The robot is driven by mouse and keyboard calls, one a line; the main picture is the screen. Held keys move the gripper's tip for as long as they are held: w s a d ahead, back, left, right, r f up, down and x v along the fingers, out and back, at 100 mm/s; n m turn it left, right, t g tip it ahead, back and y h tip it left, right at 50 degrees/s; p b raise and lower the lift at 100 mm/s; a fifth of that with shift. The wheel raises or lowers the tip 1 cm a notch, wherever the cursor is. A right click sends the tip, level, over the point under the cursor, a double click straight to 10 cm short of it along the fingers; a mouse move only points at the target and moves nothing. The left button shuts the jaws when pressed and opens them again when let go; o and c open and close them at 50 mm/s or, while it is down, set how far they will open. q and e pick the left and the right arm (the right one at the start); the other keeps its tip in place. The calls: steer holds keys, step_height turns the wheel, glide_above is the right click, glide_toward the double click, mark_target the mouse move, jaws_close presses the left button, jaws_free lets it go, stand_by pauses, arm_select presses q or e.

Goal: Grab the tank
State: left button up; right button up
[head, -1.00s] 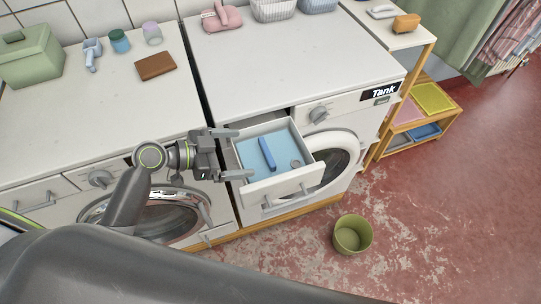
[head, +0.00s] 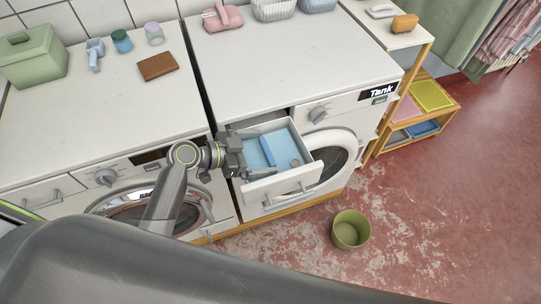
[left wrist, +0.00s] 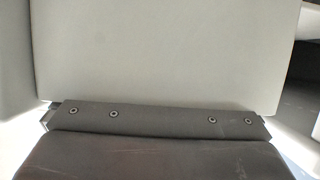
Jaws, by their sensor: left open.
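The left wrist view shows a pale surface close up and a dark bar with screws. My right gripper is out of view.
A green bucket (head: 351,229) stands on the worn red floor in front of the machine. A wooden shelf (head: 423,103) with coloured trays stands at the right. A green box (head: 31,58) and a brown wallet-like item (head: 158,67) lie on the left machine's top.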

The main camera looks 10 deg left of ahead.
arm_select(q)
steer(key=c, duration=1.4)
steer(key=shift+w+r, duration=0.1)
steer(key=shift+r, duration=0.05)
steer(key=shift+c, duration=0.7)
steer(key=shift+r, duration=0.15)
